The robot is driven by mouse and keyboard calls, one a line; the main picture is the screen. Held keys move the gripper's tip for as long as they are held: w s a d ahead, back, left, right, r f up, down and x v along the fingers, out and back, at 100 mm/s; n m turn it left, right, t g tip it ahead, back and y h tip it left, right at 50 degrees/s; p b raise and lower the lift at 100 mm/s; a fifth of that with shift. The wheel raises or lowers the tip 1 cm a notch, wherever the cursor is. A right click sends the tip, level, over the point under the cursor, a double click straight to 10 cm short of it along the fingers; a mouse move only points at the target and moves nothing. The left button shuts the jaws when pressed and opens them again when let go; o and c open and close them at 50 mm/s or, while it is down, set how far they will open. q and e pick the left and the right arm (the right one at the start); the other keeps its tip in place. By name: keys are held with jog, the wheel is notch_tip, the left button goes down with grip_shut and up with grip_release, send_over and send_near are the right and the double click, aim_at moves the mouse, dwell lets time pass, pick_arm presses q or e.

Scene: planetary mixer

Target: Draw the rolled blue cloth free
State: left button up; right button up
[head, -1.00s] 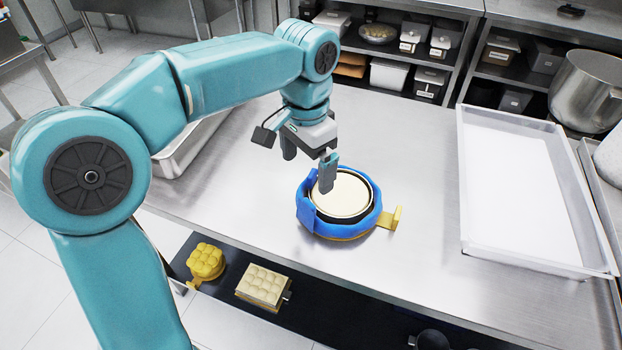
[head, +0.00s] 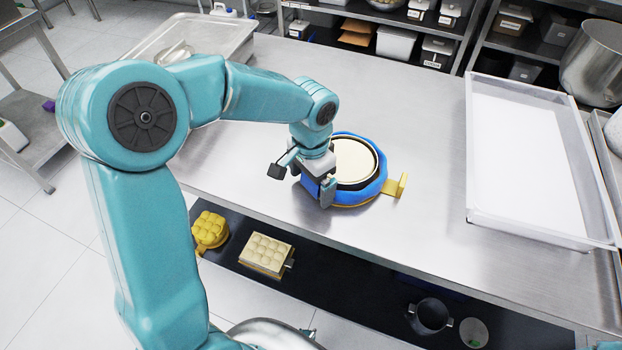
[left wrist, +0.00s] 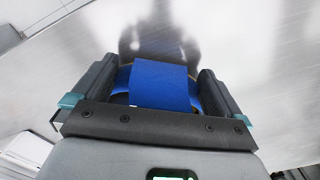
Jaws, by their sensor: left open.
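The rolled blue cloth (head: 371,192) is wrapped around a round pan with a cream disc (head: 354,163) and a dark inner rim. A yellow tab (head: 397,187) sticks out on its right. My left gripper (head: 318,195) is low at the left front of the ring, by the cloth's flat end. In the left wrist view that blue flap (left wrist: 160,86) lies between the two open fingers of my left gripper (left wrist: 160,90), with a finger on either side. Whether the fingers touch it cannot be told. My right gripper is not in view.
A white-bottomed tray (head: 468,190) stands on the steel table at the right, and a metal pan (head: 240,45) at the back left. A yellow mould (head: 209,229) and a cream mould (head: 266,253) sit on the lower shelf. The table front right is clear.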

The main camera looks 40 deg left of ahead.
pick_arm(q)
jog(key=shift+w, duration=0.1)
jog(key=c, duration=1.5)
jog(key=shift+c, duration=1)
jog(key=shift+o, duration=1)
grip_shut()
jog(key=shift+r+p, duration=1.2)
jog(key=shift+r, duration=0.35)
jog(key=shift+r, duration=0.1)
jog(key=shift+r+p, duration=1.2)
jog(key=shift+r, duration=0.2)
jog(key=shift+r, duration=0.1)
